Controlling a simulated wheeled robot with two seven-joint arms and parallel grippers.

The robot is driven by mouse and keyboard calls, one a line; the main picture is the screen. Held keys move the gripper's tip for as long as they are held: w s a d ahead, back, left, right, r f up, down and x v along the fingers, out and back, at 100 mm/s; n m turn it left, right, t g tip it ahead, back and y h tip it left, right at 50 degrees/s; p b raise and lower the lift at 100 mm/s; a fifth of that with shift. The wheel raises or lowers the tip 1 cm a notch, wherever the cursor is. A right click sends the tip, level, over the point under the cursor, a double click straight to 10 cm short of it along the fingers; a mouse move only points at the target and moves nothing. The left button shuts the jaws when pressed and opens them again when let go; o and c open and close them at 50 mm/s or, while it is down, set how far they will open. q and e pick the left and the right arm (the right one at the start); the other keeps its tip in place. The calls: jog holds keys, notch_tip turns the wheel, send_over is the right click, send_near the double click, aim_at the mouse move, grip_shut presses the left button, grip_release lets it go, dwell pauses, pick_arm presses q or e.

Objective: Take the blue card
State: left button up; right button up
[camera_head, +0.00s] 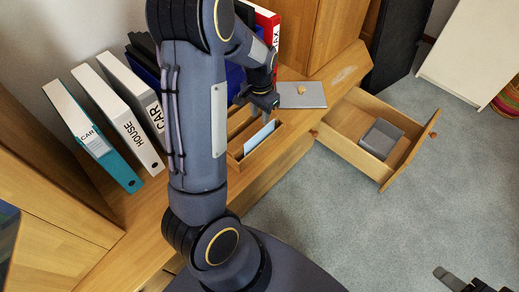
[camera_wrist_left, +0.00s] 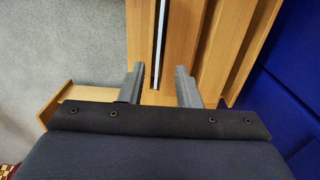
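The blue card (camera_head: 259,137) stands on edge in a slot of the wooden desk organizer (camera_head: 237,156). In the left wrist view the card (camera_wrist_left: 160,38) shows as a thin pale edge. My left gripper (camera_head: 266,110) is just above the organizer, near the card. In the left wrist view my left gripper (camera_wrist_left: 160,85) is open, with one finger on each side of the line of the card and a gap on both sides. Part of my right gripper (camera_head: 460,281) shows at the lower right corner, cut off by the frame, away from the organizer.
Binders (camera_head: 118,120) stand at the left of the desk. A closed grey laptop (camera_head: 302,95) lies behind the organizer. An open drawer (camera_head: 350,126) holds a grey box (camera_head: 381,138) on the right. A blue upright surface (camera_wrist_left: 290,85) is close on the wrist view's right.

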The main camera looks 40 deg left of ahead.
pick_arm(q)
notch_tip(320, 180, down, 3)
jog(key=b, duration=0.4)
send_over(260, 140)
notch_tip(260, 140, down, 4)
jog(key=shift+w+a+f, duration=0.1)
jog(key=shift+a+f, duration=0.05)
jog(key=shift+f, duration=0.5)
jog(key=shift+r, duration=0.1)
grip_shut()
